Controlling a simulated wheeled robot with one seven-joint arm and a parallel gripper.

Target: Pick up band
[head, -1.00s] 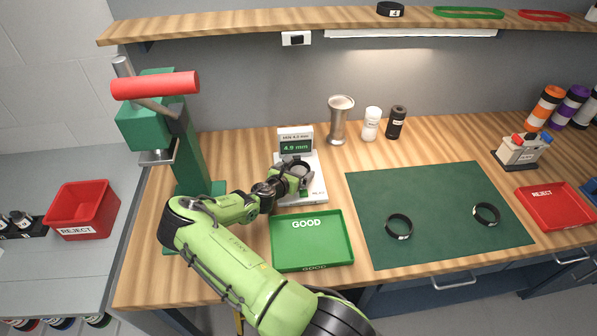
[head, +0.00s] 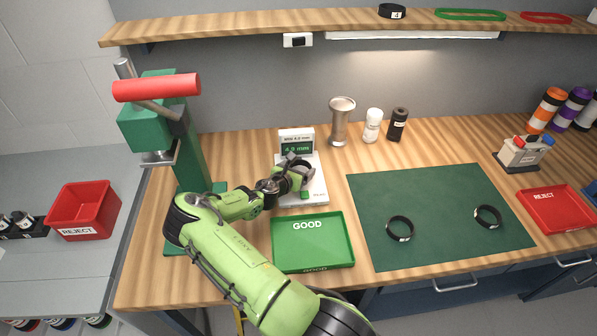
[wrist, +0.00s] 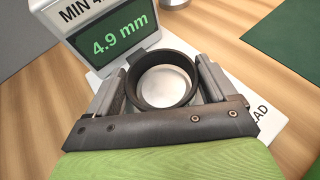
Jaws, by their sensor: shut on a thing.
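A dark band (wrist: 135,90) sits between the two fingers of my gripper (wrist: 163,88) in the wrist view, and the fingers press on it from both sides. In the head view my gripper (head: 297,176) holds the band (head: 305,168) over the white gauge (head: 314,190). The gauge's screen (wrist: 112,36) reads 4.9 mm in the wrist view. The pale round plate of the gauge (wrist: 166,84) shows through the band's opening. I cannot tell whether the band touches it.
A green GOOD tray (head: 345,262) is just in front of the gauge. Two more dark bands (head: 400,239) (head: 476,218) lie on the green mat (head: 430,190). A red REJECT tray (head: 575,225) is at the right. A green press (head: 190,150) stands at the left.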

